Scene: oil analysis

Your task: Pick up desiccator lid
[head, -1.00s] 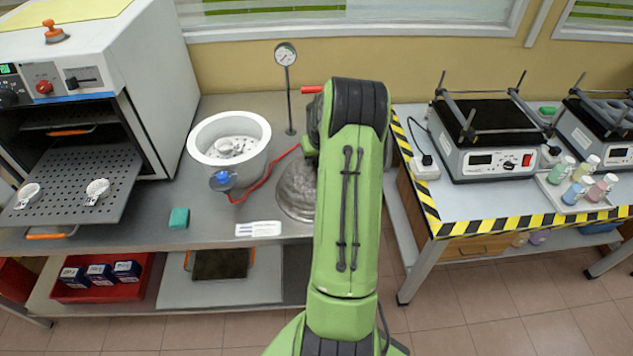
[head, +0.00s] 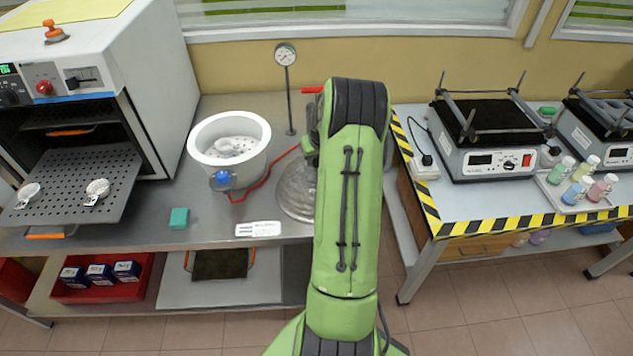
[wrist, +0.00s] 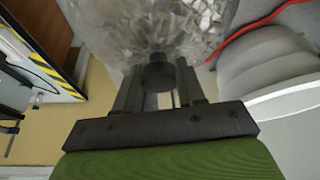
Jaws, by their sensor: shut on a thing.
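The desiccator lid (head: 296,190) is a clear glass dome, partly hidden behind my arm in the head view. In the wrist view the lid (wrist: 150,25) fills the top of the picture, its dark knob (wrist: 158,73) between my fingers. My gripper (wrist: 160,85) is shut on this knob. In the head view my gripper is hidden behind my arm. The white round desiccator base (head: 203,160) stands open to the left of the lid, with a perforated plate and small pale items inside. I cannot tell whether the lid touches the bench.
A blue valve (head: 222,178) with a red hose (head: 262,183) is at the base's front. A gauge on a post (head: 286,55) stands behind. An open oven (head: 130,90) is at left. A teal block (head: 179,218) and a label (head: 258,229) lie near the bench's front edge.

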